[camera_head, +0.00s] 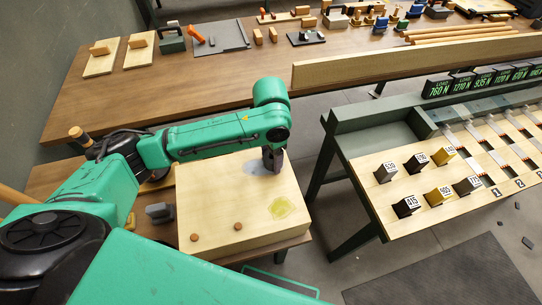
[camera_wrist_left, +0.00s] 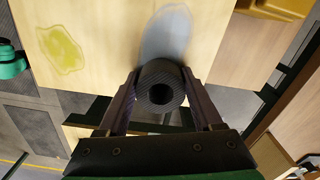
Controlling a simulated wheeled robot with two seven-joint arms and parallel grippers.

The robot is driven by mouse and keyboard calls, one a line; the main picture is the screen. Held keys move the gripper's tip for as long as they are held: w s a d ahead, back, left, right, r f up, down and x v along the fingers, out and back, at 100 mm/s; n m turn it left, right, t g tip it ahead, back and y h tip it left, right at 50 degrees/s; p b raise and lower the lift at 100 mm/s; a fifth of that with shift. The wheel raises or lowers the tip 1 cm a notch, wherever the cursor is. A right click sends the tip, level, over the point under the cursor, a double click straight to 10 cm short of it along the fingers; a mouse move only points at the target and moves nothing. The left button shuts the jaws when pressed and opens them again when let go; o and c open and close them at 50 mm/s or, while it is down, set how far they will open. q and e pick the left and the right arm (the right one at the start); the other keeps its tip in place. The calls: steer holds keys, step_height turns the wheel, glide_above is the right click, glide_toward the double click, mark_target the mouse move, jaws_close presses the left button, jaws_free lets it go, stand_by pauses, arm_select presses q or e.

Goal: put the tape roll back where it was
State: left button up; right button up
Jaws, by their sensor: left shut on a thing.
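The tape roll (camera_wrist_left: 161,86) is a dark ring with a textured face and a round hole. In the left wrist view it sits between the two fingers of my left gripper (camera_wrist_left: 163,98), which is shut on it. In the head view my left gripper (camera_head: 273,160) points down at the far right part of a pale wooden board, and the roll cannot be told from the dark fingers. A grey oval patch (camera_head: 256,168) lies on the board beside the gripper. I cannot tell whether the roll touches the board. My right gripper is not in view.
The pale board (camera_head: 215,200) also bears a yellow patch (camera_head: 281,207) and two small brown discs (camera_head: 238,226). To the right is a bench (camera_head: 375,205) with numbered blocks; a long plank (camera_head: 400,62) lies behind.

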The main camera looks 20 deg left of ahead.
arm_select(q)
steer(key=o, duration=1.5)
steer(key=shift+f, duration=0.1)
step_height(320, 180, up, 12)
steer(key=shift+r+b, duration=0.2)
steer(key=shift+b, duration=0.1)
